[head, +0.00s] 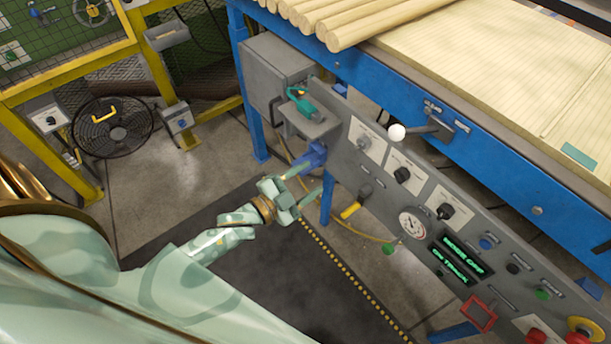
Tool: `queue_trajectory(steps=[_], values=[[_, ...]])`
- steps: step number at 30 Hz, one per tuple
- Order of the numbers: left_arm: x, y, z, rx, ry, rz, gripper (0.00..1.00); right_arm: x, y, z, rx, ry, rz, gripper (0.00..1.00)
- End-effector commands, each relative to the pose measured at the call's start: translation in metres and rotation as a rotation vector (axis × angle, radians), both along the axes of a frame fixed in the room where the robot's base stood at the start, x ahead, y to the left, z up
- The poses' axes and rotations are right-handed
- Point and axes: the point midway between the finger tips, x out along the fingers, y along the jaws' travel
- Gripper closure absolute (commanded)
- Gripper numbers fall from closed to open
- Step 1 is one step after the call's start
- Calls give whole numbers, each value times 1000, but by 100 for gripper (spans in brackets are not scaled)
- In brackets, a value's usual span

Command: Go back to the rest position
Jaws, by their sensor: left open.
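My left arm, pale green with darker patches, reaches in from the lower left in the head view. My left gripper (307,183) is open, its fingers pointing right toward the grey control panel (345,160). I see nothing between the fingers. The upper finger is close to a blue fitting (315,154) on the left end of the panel; I cannot tell whether they touch. My right gripper is out of view.
A blue workbench (480,130) carries wooden rods (345,22). A teal tool (302,102) sits on a grey bracket. The panel has knobs, a gauge (412,224) and a white-balled lever (397,132). A black fan (112,127) stands left by yellow fencing. Dark floor matting lies below.

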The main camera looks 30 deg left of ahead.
Motion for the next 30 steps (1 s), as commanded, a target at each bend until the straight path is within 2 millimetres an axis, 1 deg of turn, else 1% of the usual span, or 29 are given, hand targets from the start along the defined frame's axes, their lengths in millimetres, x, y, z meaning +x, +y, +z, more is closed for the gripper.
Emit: queue_trajectory(steps=[14,16,17,20,21,23,24,26,27,29,30], values=[[0,0,-1,-6,4,1,46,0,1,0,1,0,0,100],[1,4,-9,-17,48,21,46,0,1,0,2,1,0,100],[0,8,-19,-19,83,37,46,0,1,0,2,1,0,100],[-13,26,-70,-33,249,112,46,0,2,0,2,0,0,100],[-25,34,-98,-42,338,152,46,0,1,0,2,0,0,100],[-51,45,-144,-55,486,217,46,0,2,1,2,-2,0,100],[-74,50,-173,-65,585,260,46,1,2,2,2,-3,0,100],[-112,57,-213,-75,730,324,46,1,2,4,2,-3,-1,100],[-140,60,-237,-80,825,364,46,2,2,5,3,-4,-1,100],[-186,62,-268,-85,961,422,46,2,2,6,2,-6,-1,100],[-219,62,-286,-86,1051,458,46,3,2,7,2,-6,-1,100]])
